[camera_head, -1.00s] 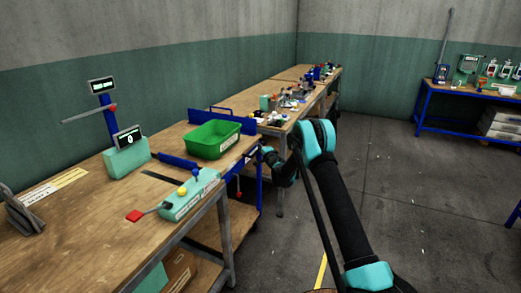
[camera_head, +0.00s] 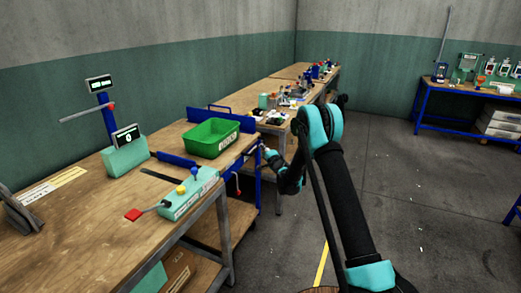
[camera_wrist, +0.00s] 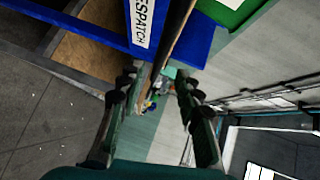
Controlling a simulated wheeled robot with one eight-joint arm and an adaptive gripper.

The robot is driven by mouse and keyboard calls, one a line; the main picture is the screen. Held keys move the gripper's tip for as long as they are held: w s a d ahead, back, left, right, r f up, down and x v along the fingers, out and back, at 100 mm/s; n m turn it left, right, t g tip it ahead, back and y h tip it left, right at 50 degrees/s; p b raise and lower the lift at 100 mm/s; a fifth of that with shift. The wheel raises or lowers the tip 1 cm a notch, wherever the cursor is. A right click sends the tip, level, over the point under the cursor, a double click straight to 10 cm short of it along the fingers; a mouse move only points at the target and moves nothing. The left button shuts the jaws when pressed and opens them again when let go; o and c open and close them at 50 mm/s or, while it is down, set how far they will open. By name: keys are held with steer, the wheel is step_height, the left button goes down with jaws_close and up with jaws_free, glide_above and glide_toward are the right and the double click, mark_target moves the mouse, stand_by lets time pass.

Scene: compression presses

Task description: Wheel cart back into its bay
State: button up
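The cart (camera_head: 240,151) has a wooden top, blue frame and lower wooden shelf (camera_head: 235,212). It stands at the bench line, between the near bench and the far bench. A green bin (camera_head: 207,141) rests on its top. My gripper (camera_head: 268,154) is small and partly hidden by my arm in the head view, beside the cart's right side. In the wrist view, my gripper (camera_wrist: 157,82) has its fingers apart, close to the cart's blue edge with a white DESPATCH label (camera_wrist: 141,22). No grip shows, and I cannot tell whether the fingers touch the cart.
The near bench (camera_head: 85,220) carries a teal press (camera_head: 124,158) and a teal lever fixture (camera_head: 188,197). The far bench (camera_head: 262,118) holds several small items. A blue-legged table (camera_head: 450,127) stands at the back right. Open grey floor (camera_head: 400,200) lies right of the cart.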

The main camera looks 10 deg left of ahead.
steer(key=shift+v, duration=1.95)
steer(key=s+d+r+n+g+h, duration=0.1)
steer(key=s+d+r+n+g, duration=0.1)
steer(key=s+d+r, duration=0.3)
steer(key=s+d+r+n+g, duration=0.1)
steer(key=s+d+n, duration=0.2)
steer(key=s, duration=0.5)
steer(key=s+d+r+n+g+h, duration=0.1)
steer(key=s+d+r+n+g, duration=0.1)
steer(key=s+d+r, duration=0.3)
steer(key=s+d+f+n+g+h, duration=0.1)
steer(key=s+d, duration=0.4)
steer(key=s, duration=0.7)
steer(key=s+d+f+n+g+h, duration=0.1)
steer(key=s+d+f, duration=0.3)
steer(key=s, duration=0.9)
steer(key=s+d+f+n+g+h, duration=0.2)
steer(key=s+d, duration=0.5)
steer(key=s, duration=0.5)
steer(key=shift+s+d+f+g+h, duration=0.2)
steer(key=shift+s+f+g+h, duration=0.05)
steer(key=shift+f+g+h, duration=0.4)
